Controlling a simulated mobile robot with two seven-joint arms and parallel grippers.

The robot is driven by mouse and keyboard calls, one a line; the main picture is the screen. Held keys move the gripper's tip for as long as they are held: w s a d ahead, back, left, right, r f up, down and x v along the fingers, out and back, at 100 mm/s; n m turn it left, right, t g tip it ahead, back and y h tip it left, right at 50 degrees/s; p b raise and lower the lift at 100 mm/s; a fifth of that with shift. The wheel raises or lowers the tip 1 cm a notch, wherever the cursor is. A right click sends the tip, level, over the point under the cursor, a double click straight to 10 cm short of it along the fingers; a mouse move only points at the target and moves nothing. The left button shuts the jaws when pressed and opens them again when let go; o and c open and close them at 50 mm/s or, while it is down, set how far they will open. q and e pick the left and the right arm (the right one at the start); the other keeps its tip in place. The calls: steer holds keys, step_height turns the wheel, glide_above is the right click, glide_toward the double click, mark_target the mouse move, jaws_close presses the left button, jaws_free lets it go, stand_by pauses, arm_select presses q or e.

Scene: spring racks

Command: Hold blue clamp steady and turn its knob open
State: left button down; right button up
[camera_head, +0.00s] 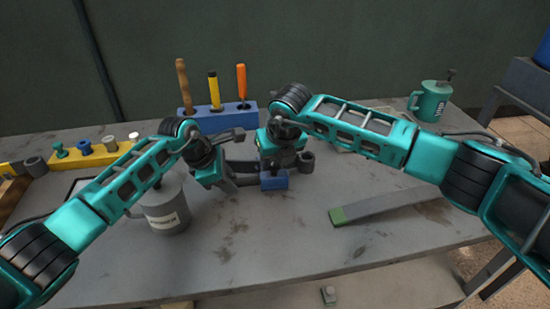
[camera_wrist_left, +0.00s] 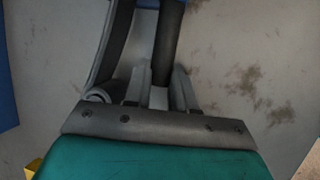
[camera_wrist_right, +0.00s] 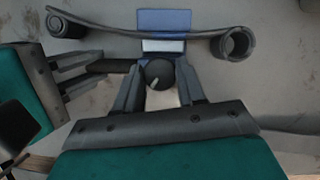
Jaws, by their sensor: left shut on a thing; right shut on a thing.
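The blue clamp (camera_head: 274,181) sits on the grey table in the middle of the head view; its blue body also shows at the top of the right wrist view (camera_wrist_right: 164,19). A dark curved strip with rolled ends (camera_wrist_right: 140,33) lies across it. My left gripper (camera_head: 229,184) is shut on a dark bar (camera_wrist_left: 166,45) that reaches toward the clamp (camera_wrist_right: 112,66). My right gripper (camera_wrist_right: 160,84) points down over the clamp, shut on its round dark knob (camera_wrist_right: 159,73). The knob is hidden by my right gripper in the head view.
A blue rack (camera_head: 240,120) with several upright tools stands behind. A yellow rack (camera_head: 75,162) with pegs is at the left. A grey mug (camera_head: 168,215) stands near my left arm. A grey bar with a green end (camera_head: 385,205) lies at the right. The front table is clear.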

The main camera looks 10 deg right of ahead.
steer(key=n, duration=0.2)
steer(key=n+g+y, duration=0.1)
steer(key=n, duration=0.1)
steer(key=shift+d+n+y, duration=0.15)
steer(key=shift+n+y, duration=0.15)
steer(key=n+g+y, duration=0.1)
steer(key=n, duration=0.3)
steer(key=shift+w, duration=0.15)
steer(key=n+g, duration=0.1)
steer(key=n, duration=0.1)
steer(key=n+g, duration=0.1)
steer(key=n, duration=0.2)
steer(key=shift+w+y, duration=0.15)
steer(key=shift+y, duration=0.15)
steer(key=n, duration=0.2)
steer(key=n+g, duration=0.1)
steer(key=n, duration=0.1)
steer(key=shift+w+d+n+g, duration=0.1)
steer(key=shift+n+g, duration=0.2)
steer(key=o, duration=1)
steer(key=shift+o, duration=0.2)
